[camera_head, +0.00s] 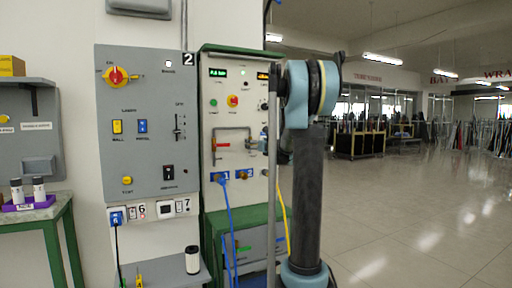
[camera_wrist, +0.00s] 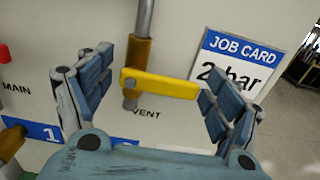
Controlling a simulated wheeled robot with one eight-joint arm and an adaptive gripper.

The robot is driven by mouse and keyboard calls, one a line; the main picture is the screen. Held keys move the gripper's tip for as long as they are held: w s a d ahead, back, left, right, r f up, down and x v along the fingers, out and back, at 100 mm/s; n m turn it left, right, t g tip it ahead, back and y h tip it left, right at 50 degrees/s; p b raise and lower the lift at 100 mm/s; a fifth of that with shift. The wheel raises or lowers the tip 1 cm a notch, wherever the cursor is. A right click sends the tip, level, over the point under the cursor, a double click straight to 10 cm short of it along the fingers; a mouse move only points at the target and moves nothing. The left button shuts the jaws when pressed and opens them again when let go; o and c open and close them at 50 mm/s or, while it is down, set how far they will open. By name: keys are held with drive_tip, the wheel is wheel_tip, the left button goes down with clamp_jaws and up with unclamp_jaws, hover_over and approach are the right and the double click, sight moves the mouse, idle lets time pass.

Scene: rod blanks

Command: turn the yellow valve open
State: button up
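The yellow valve lever (camera_wrist: 165,85) is a flat bar in the middle of the wrist view. It lies crosswise to a vertical grey pipe with a brass fitting (camera_wrist: 138,52), above the label "VENT". Its pivot is at its left end, and its right end tips slightly down. My gripper (camera_wrist: 156,82) is open, with one blue padded finger left of the lever and the other near its right end. I see no clear grip on the lever; whether the right finger touches it I cannot tell. In the head view my arm hides most of the gripper.
A job card (camera_wrist: 236,62) reading "2 bar" is right of the lever. A red handle (camera_head: 214,145) is on the piping at left, by "MAIN". Blue (camera_head: 228,215) and yellow (camera_head: 284,220) hoses hang below. A grey switch panel (camera_head: 150,150) stands left; open floor (camera_head: 425,230) lies right.

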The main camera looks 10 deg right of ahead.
sight(250, 138)
drive_tip(key=c, duration=1)
drive_tip(key=shift+r, duration=0.1)
drive_tip(key=n, duration=0.2)
drive_tip(key=r+n, duration=0.1)
drive_tip(key=n, duration=0.1)
drive_tip(key=shift+a+n, duration=0.15)
drive_tip(key=shift+n, duration=0.25)
drive_tip(key=n, duration=0.4)
drive_tip(key=shift+s+a+r+n, duration=0.15)
drive_tip(key=shift+a+r+n, duration=0.15)
drive_tip(key=shift+a+r, duration=0.1)
drive_tip(key=n, duration=0.4)
drive_tip(key=shift+s+a+r, duration=0.15)
drive_tip(key=shift+a+r, duration=0.1)
drive_tip(key=shift+a, duration=0.15)
drive_tip(key=shift+s+a+n, duration=0.15)
drive_tip(key=shift+a+n, duration=0.1)
drive_tip(key=shift+n, duration=0.9)
drive_tip(key=shift+s+a+n, duration=0.1)
drive_tip(key=shift+a+n, duration=0.15)
drive_tip(key=shift+n, duration=0.9)
